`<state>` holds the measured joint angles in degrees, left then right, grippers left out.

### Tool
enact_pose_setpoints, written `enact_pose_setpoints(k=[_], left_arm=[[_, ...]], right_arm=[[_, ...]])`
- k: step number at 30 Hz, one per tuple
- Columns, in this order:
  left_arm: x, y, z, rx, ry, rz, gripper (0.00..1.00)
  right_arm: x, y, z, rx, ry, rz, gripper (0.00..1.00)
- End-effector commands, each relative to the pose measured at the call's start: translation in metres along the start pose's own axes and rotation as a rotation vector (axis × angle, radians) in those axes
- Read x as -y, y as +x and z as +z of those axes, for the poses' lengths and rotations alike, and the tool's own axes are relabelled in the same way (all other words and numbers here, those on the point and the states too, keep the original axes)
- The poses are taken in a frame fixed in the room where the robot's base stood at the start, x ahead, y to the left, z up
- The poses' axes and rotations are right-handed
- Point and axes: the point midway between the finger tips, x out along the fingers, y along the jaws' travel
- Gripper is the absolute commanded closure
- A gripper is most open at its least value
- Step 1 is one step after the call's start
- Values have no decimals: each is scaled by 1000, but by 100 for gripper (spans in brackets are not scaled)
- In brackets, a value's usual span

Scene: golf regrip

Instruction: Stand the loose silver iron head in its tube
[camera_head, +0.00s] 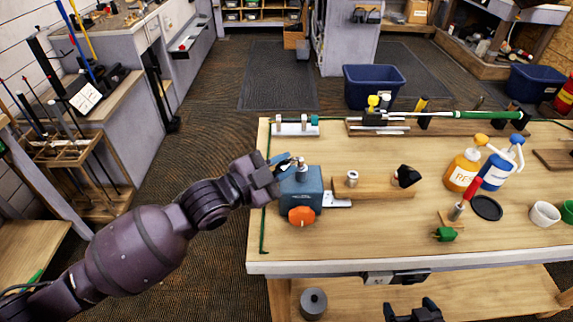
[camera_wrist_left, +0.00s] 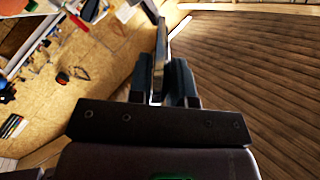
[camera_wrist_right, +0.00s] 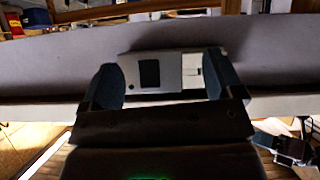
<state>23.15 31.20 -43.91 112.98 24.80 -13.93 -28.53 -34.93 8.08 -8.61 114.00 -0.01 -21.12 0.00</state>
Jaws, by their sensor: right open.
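My left gripper (camera_head: 282,163) is just above the blue box (camera_head: 312,186) with an orange knob, at the bench's left end. In the left wrist view a thin silver piece, apparently the iron head (camera_wrist_left: 160,52), stands between its close-set fingers. In the head view the fingers largely hide it. A short silver tube (camera_head: 352,177) stands on a wooden block right of the box, with a black club head (camera_head: 406,175) at the block's right end. I cannot tell which tube is the iron head's. My right gripper (camera_head: 415,313) is open and empty below the bench's front edge.
A small rack (camera_head: 294,131) stands at the back left of the bench. A green-gripped club (camera_head: 462,115) lies across the back. Orange (camera_head: 463,170) and blue (camera_head: 496,168) pump bottles stand right. Bare bench top (camera_head: 370,228) lies in front of the block.

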Motion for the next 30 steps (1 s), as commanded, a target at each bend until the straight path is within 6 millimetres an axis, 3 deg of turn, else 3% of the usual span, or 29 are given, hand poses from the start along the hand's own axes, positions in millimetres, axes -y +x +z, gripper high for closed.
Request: enact_pose_setpoints(k=[3,17,30], left_arm=[[0,0,0,1,0,0,100],[10,0,-10,-3,3,-2,100],[79,0,-86,-6,7,-2,100]], right_arm=[[0,1,-2,-4,-3,-1,14],[0,5,-10,-17,-6,-3,14],[-1,-3,-6,-3,-3,0,14]])
